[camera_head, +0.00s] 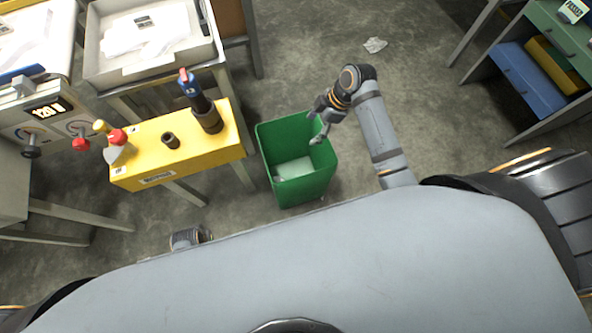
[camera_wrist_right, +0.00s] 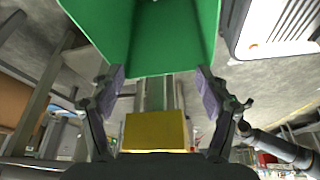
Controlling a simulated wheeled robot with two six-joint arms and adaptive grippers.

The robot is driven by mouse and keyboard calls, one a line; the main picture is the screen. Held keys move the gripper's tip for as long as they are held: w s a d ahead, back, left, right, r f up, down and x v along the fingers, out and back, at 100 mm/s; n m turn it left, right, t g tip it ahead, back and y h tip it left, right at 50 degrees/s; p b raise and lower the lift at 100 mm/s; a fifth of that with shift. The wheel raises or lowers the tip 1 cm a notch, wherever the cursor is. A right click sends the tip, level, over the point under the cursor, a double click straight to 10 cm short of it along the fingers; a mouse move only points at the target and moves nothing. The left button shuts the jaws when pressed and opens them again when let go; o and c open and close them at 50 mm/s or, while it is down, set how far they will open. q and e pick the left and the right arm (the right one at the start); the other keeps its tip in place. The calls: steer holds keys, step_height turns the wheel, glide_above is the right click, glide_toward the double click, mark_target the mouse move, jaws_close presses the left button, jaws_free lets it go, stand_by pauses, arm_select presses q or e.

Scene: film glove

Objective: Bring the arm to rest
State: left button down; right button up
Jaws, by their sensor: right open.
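My right gripper (camera_head: 315,126) is open and empty, over the right rim of a green bin (camera_head: 318,178). The right wrist view shows its two fingers (camera_wrist_right: 162,88) spread wide with nothing between them. The green bin (camera_wrist_right: 120,35) fills the top of that view, beyond the fingertips. I cannot tell whether a finger touches the bin. Pale material (camera_head: 295,168) lies in the bin. A small grey part of my left arm shows beside my body at lower left in the head view; no left fingers are visible.
A yellow stand (camera_head: 200,152) with a dark upright cylinder (camera_head: 208,118) is left of the bin. A white tray (camera_head: 150,70) is behind it. A crumpled scrap (camera_head: 375,45) lies on the floor. Drawers (camera_head: 530,80) stand at far right. Floor right of my right arm is open.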

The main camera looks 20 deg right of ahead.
stand_by(0.4)
